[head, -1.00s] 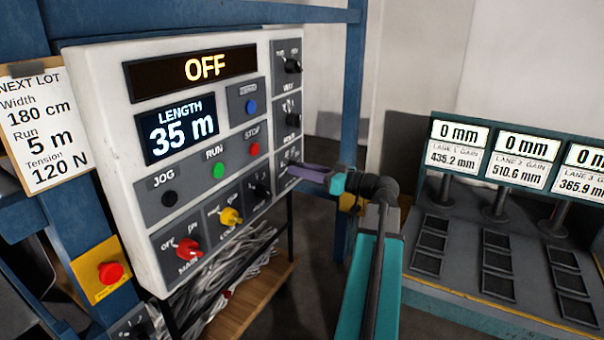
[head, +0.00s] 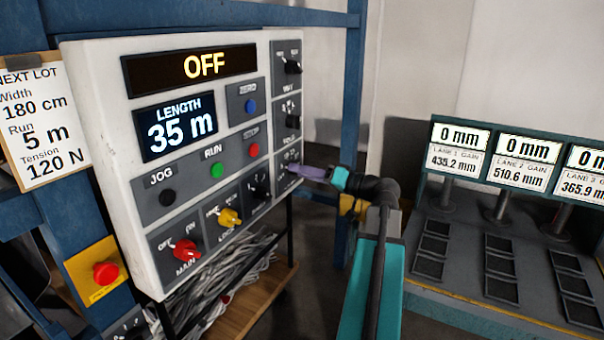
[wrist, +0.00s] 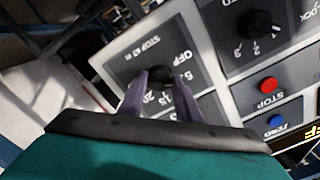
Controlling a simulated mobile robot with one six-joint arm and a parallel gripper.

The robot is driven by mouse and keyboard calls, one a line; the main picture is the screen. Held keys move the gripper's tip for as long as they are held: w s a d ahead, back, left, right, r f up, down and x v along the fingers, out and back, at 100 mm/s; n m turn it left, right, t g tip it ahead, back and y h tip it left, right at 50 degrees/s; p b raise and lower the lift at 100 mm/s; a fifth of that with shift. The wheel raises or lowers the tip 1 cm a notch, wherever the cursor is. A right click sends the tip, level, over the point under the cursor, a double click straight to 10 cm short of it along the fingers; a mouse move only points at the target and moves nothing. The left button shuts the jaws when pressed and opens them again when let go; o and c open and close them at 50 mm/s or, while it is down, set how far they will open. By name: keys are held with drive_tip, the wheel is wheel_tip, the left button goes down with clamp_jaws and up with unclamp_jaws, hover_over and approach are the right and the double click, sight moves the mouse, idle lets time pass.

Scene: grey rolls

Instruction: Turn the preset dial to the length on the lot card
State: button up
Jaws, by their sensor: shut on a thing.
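The lot card (head: 45,125) hangs left of the white control panel (head: 95,75). It reads Width 180 cm, Run 5 m, Tension 120 N. My gripper (head: 296,169) reaches the panel's lower right corner. In the wrist view its purple fingers (wrist: 159,80) are shut on the black preset dial (wrist: 161,73), one on each side. Lettering beside this dial reads STOP AT M, with OFF, 5, 15 and 20 around it. The fingers hide part of the scale, and I cannot tell where the pointer stands. The length display (head: 180,128) shows 35 m.
The upper display (head: 190,68) reads OFF. Red STOP (head: 253,150), green RUN (head: 216,170) and blue ZERO (head: 250,106) buttons are nearby, with other knobs close to my gripper. A red emergency button (head: 106,272) is at lower left. A lane-gain console (head: 470,220) stands right.

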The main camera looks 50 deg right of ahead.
idle(0.3)
drive_tip(key=o, duration=1.1)
drive_tip(key=shift+c, duration=0.2)
drive_tip(key=b+v, duration=0.3)
drive_tip(key=v, duration=1.1)
drive_tip(key=shift+w, duration=0.1)
